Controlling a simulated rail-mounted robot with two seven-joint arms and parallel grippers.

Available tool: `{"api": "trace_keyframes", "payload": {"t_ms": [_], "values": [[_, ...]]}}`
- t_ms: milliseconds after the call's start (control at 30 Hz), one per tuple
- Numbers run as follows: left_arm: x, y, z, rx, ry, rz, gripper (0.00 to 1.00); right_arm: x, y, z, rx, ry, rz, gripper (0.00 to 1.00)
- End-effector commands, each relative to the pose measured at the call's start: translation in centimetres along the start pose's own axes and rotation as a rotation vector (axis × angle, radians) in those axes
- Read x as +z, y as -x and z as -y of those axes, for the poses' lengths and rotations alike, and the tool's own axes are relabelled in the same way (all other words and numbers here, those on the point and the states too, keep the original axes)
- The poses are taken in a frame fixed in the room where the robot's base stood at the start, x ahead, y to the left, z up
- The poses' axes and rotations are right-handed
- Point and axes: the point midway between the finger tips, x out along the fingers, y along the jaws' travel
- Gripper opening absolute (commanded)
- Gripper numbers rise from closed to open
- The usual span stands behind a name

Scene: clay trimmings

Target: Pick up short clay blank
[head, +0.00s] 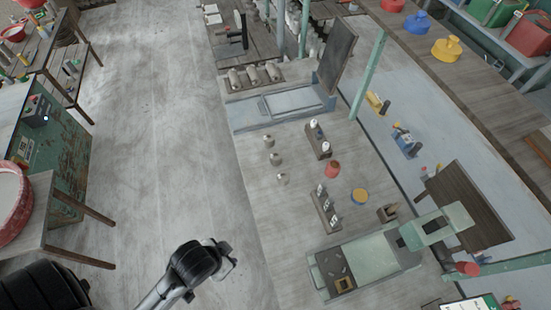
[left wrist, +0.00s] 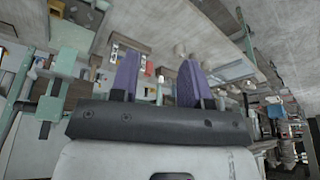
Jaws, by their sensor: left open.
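Three small grey-beige clay pieces stand in a loose line on the wooden worktable in the head view: a far one (head: 267,140), a middle one (head: 275,158) and a near one (head: 282,179). I cannot tell for sure which one is the short clay blank. Several clay cylinders (head: 253,76) sit in a dark rack at the table's far end. My left gripper (head: 226,256) is off the table's left side, above the floor and well apart from the pieces. Its two purple fingers (left wrist: 158,78) are spread and empty in the left wrist view. My right gripper is not in view.
A pale green machine (head: 375,262) fills the near end. The table's left strip is bare.

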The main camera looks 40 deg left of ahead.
Motion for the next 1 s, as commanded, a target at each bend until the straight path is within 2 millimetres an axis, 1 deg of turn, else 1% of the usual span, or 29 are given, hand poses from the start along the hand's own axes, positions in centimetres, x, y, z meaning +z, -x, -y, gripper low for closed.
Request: {"api": "trace_keyframes", "payload": {"t_ms": [333, 367, 867, 1000], "values": [[0.05, -0.01, 0.2, -0.005, -0.007, 0.001, 0.43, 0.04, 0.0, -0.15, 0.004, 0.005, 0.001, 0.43], [0.06, -0.01, 0.24, -0.006, -0.008, 0.001, 0.44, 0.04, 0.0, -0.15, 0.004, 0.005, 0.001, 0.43], [0.09, -0.01, 0.36, -0.009, -0.012, 0.002, 0.92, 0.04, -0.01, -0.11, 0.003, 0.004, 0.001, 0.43], [0.06, -0.01, 0.25, -0.007, -0.008, 0.001, 0.93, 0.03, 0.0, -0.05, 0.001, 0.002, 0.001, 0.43]]}}
